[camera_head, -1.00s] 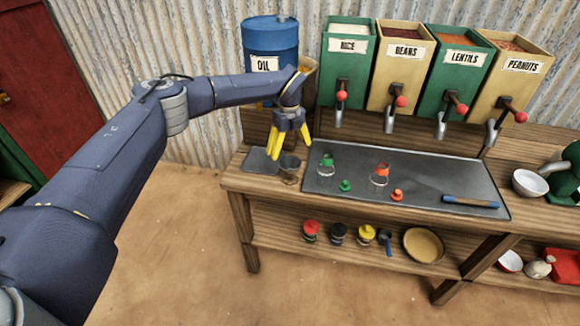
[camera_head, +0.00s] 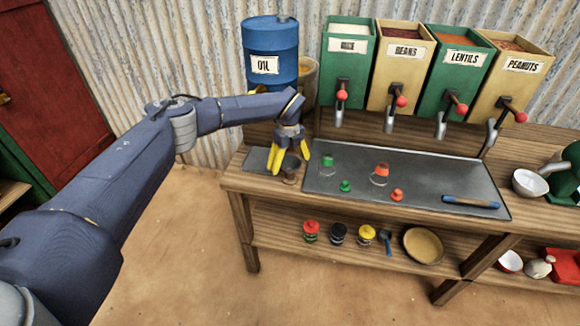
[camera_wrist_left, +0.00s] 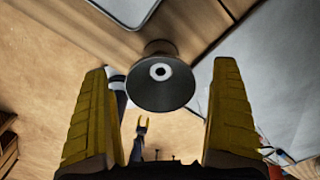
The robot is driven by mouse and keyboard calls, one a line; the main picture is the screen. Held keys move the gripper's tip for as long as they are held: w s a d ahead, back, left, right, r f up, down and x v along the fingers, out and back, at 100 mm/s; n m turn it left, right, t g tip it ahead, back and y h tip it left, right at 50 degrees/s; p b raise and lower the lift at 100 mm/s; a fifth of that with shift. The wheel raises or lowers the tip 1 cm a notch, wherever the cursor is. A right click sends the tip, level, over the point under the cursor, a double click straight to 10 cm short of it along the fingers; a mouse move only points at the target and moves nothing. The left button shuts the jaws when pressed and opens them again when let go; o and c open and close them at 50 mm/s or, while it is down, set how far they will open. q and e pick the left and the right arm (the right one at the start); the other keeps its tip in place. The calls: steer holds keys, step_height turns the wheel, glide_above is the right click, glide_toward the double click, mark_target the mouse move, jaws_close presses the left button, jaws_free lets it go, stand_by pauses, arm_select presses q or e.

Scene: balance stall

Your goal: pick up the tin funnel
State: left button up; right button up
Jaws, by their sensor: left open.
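The tin funnel (camera_head: 290,179) is on the wooden stall counter, at the left end between the small grey tray and the large dark mat. In the head view my left gripper's fingers partly hide it. In the left wrist view the funnel (camera_wrist_left: 160,96) shows as a round grey cone with a pale hole at its centre, lying between the fingers and touching neither. My left gripper (camera_head: 288,160) is open and points down over it; its yellow fingers also show in the wrist view (camera_wrist_left: 162,72). A small yellow-tipped shape low in the wrist view looks like my right gripper (camera_wrist_left: 141,124), too small to read.
A small grey tray (camera_head: 256,159) lies left of the funnel. The dark mat (camera_head: 425,180) to the right holds green-topped (camera_head: 327,160) and red-topped glass jars (camera_head: 381,171). A blue oil drum (camera_head: 271,40) and several dispensers stand behind. The counter's front edge is close.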

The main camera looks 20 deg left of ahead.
arm_select(q)
steer(key=c, duration=1.1)
steer(key=shift+r, duration=0.2)
